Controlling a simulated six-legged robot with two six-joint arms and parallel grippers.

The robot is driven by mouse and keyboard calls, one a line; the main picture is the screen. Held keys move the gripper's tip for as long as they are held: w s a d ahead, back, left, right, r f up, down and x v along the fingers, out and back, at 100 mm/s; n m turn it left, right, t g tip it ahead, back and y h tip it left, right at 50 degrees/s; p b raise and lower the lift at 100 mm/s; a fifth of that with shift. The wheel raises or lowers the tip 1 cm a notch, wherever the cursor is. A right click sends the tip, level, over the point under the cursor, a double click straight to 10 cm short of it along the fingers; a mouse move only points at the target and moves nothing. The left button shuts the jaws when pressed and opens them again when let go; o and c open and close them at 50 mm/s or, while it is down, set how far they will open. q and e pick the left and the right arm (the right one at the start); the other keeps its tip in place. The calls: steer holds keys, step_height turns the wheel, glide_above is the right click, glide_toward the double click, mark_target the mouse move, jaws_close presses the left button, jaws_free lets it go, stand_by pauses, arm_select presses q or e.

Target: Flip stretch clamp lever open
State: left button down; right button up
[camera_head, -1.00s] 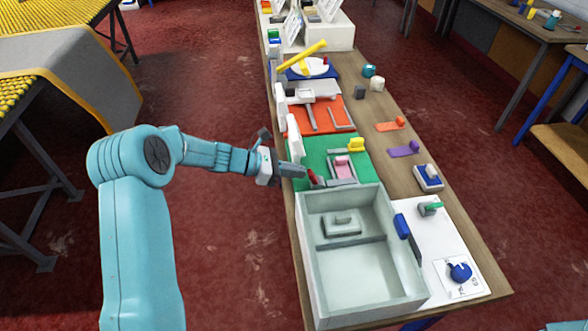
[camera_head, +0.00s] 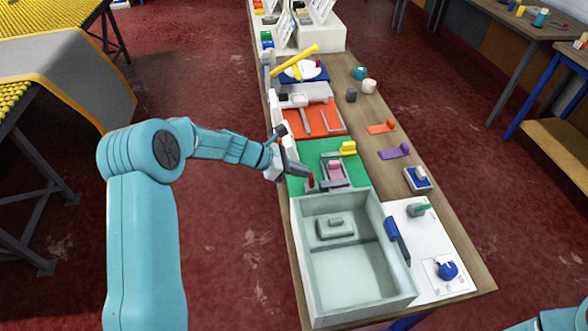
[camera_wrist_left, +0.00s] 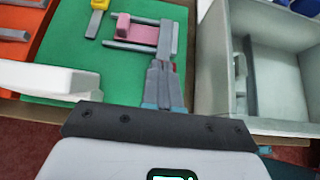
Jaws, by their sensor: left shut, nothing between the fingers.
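A grey clamp-like frame (camera_head: 333,184) with a pink piece (camera_head: 335,170) lies on the green mat (camera_head: 298,158). A small red upright piece (camera_head: 310,181), possibly the lever's tip, stands at its left end. My left gripper (camera_head: 304,172) is shut and empty, its tip angled down beside the red piece; I cannot tell whether they touch. My right gripper is not in view.
A grey-white open bin (camera_head: 350,285) stands just in front of the mat. A yellow-topped piece (camera_head: 348,147) sits at the mat's far right. White upright parts (camera_head: 283,135) line the bench's left edge. An orange mat (camera_head: 318,118) lies beyond.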

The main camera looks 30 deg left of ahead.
arm_select(q)
steer(key=shift+w+d+r, duration=0.25)
steer(key=shift+w+d, duration=0.3)
steer(key=shift+d, duration=0.25)
steer(key=shift+a+r, duration=0.1)
steer(key=shift+r, duration=0.05)
steer(key=shift+r+p, duration=0.55)
steer(key=shift+r, duration=0.15)
